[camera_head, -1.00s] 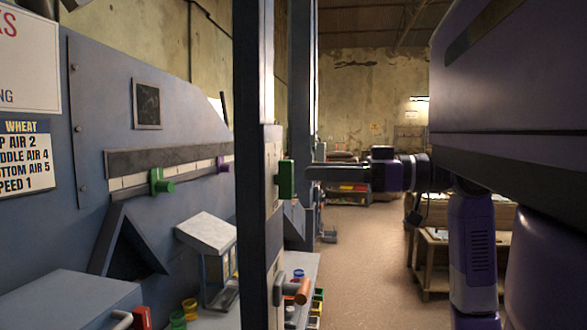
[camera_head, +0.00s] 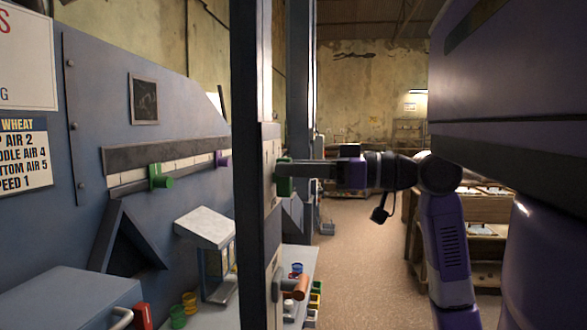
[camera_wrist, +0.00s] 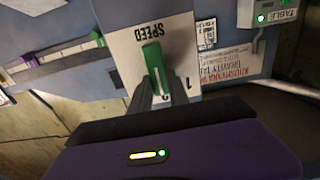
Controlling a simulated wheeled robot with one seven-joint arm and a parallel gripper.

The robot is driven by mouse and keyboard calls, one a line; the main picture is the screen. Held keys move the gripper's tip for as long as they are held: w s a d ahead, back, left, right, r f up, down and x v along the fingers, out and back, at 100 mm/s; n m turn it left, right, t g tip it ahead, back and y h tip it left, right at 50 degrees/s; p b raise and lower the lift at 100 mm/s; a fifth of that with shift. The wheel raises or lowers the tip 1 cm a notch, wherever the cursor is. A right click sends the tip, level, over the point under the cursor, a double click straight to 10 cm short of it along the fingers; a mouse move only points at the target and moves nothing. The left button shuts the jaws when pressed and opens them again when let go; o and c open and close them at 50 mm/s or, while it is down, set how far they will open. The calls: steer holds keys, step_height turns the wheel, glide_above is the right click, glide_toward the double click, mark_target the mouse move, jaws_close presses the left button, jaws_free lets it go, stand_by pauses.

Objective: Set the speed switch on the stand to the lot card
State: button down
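The speed switch (camera_head: 284,178) is a green handle on a pale plate on the dark post. In the wrist view the switch (camera_wrist: 155,68) shows large, under upside-down lettering "SPEED", with a "1" to its right and lower down. My gripper (camera_head: 294,169) reaches the switch from the right. In the wrist view my gripper (camera_wrist: 162,85) has one finger on each side of the handle, the fingers apart; firm contact cannot be made out. The lot card (camera_head: 24,155) at the left reads "WHEAT" and ends with "SPEED 1".
A green slider (camera_head: 160,177) and a purple slider (camera_head: 221,159) sit on the grey panel at the left. An orange-handled lever (camera_head: 296,287) is on the post below the switch. Wooden shelving (camera_head: 480,235) stands at the right, with open floor between.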

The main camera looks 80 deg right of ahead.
steer(key=shift+f+n+b, duration=0.15)
steer(key=shift+n+b, duration=0.15)
steer(key=shift+b, duration=0.2)
steer(key=n+b, duration=0.4)
steer(key=a+n+b, duration=0.1)
steer(key=n+b, duration=0.3)
steer(key=b, duration=0.1)
steer(key=shift+a+f, duration=0.1)
steer(key=shift+f, duration=0.1)
steer(key=shift+n, duration=0.3)
steer(key=c, duration=1.2)
jaws_free()
steer(key=shift+c, duration=0.2)
steer(key=s, duration=0.8)
steer(key=shift+d+b, duration=0.25)
steer(key=shift+b, duration=0.2)
